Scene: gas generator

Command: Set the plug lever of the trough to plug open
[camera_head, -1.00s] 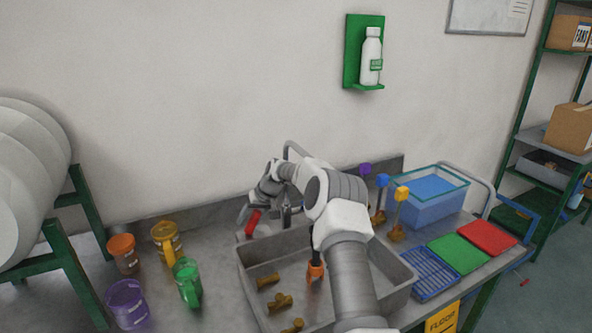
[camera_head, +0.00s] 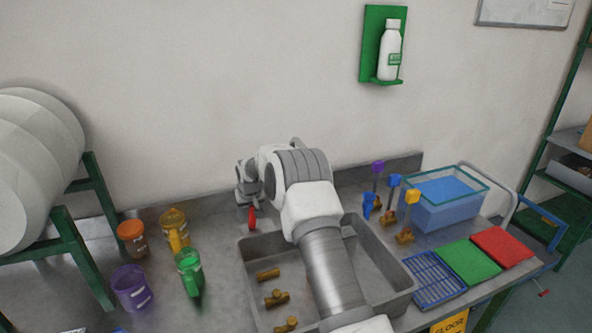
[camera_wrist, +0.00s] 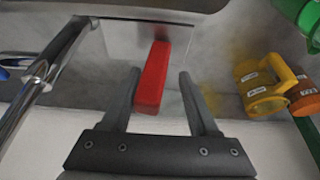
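The trough (camera_head: 247,268) is a grey metal basin set in the bench. The red plug lever (camera_head: 251,217) stands at its back left corner. In the wrist view the red lever (camera_wrist: 152,78) is a long red bar lying between my fingers. My gripper (camera_wrist: 160,74) is open around it, with the left finger very close to the lever and a clear gap on the right. I cannot tell whether the left finger touches it. In the head view my arm hides part of the trough, and the fingers are hard to make out.
A chrome tap (camera_wrist: 42,72) is left of the lever in the wrist view. Orange (camera_head: 132,238), yellow (camera_head: 174,232), green (camera_head: 189,270) and purple (camera_head: 131,290) containers stand left of the trough. Brass pieces (camera_head: 277,298) lie inside it. A blue tank (camera_head: 443,203) is at right.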

